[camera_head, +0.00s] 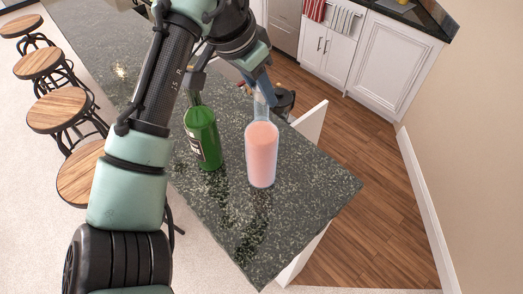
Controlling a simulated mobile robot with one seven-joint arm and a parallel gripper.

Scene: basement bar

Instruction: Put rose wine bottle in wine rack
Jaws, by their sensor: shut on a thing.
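The rose wine bottle (262,155) is pink with a clear neck and is upright at the near end of the dark speckled counter (310,190). My gripper (263,88) comes down from above and is shut on the bottle's clear neck. I cannot tell whether the bottle's base touches the counter. I do not make out a wine rack in this view; my arm hides part of the counter.
A green bottle (203,138) stands on the counter just left of the rose bottle. A dark object (284,101) behind the rose bottle is unclear. Several wooden stools (58,111) line the left side. White cabinets (388,57) stand beyond the wooden floor (365,170).

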